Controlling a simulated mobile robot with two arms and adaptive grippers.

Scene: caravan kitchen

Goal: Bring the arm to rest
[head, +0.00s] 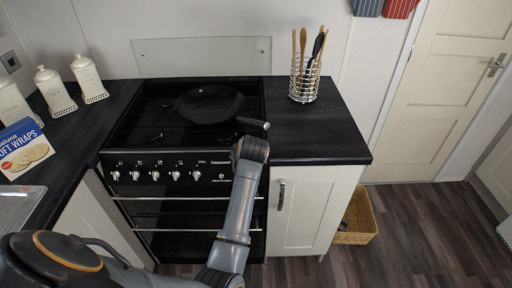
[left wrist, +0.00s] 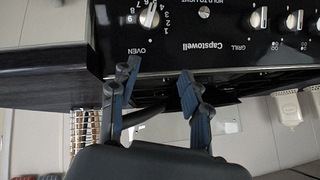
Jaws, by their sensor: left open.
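My left arm (head: 236,215) rises from the bottom of the head view. Its dark far end (head: 250,150) is in front of the stove's right side, just below the pan handle (head: 254,123). My left gripper (left wrist: 159,72) is open in the left wrist view, with its two fingers apart and nothing visibly held. That view is upside down and shows the stove's control panel (left wrist: 225,45) beyond the fingertips. The fingers are not clear in the head view. My right gripper is not in view.
A black pan (head: 208,103) sits on the stove (head: 150,150). A utensil rack (head: 304,82) stands on the right counter (head: 325,140). White canisters (head: 54,90) and a wraps box (head: 24,148) are at left. A wicker basket (head: 358,220) is on the floor, which is clear at right.

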